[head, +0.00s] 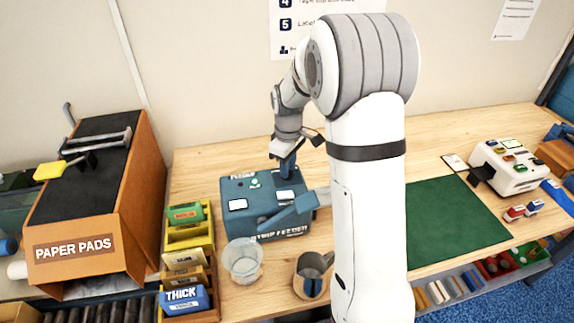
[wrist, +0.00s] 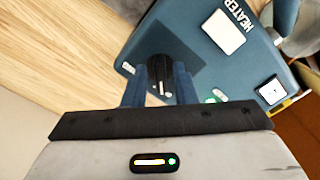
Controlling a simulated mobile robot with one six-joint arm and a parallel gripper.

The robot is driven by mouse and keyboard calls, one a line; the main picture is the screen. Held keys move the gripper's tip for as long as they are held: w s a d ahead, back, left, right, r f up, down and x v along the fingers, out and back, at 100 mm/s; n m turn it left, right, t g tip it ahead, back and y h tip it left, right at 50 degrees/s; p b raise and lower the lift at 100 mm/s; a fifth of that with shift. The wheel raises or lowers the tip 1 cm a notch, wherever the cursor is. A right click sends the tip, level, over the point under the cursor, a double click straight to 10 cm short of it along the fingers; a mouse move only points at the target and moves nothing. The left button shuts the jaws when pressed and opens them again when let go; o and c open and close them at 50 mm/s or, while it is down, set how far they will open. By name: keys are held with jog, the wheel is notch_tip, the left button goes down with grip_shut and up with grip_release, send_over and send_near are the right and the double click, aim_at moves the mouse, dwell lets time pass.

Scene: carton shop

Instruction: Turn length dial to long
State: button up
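The blue strip feeder (head: 268,203) stands on the wooden bench, left of my arm in the head view. Its top also fills the upper right of the wrist view (wrist: 195,60). A round black dial (wrist: 161,70) with a pale mark sits on that top, on a darker patch. My gripper (head: 287,172) points down at the feeder's top. In the wrist view my gripper's two blue fingers (wrist: 160,80) stand apart, one on each side of the dial. I cannot tell whether they touch it. In the head view my gripper hides the dial. No length wording is readable.
A clear cup (head: 242,262) and a metal jug (head: 313,272) stand in front of the feeder. Coloured boxes (head: 188,245) and the paper pads stand (head: 90,215) are at left. A green mat (head: 450,222) and a white machine (head: 507,165) are at right.

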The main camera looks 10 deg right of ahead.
grip_shut()
jog(key=shift+m, duration=0.3)
jog(key=m+b, duration=0.2)
jog(key=m, duration=0.1)
jog(key=m+b, duration=0.1)
jog(key=m, duration=0.3)
jog(key=shift+a, duration=0.15)
jog(key=m+b, duration=0.1)
jog(key=m, duration=0.4)
jog(key=shift+a+m+b, duration=0.1)
jog(key=shift+m+b, duration=0.2)
jog(key=shift+b, duration=0.1)
jog(key=m, duration=0.4)
jog(key=shift+a+m+b, duration=0.1)
jog(key=shift+m+b, duration=0.2)
jog(key=shift+b, duration=0.1)
jog(key=shift+r, duration=0.1)
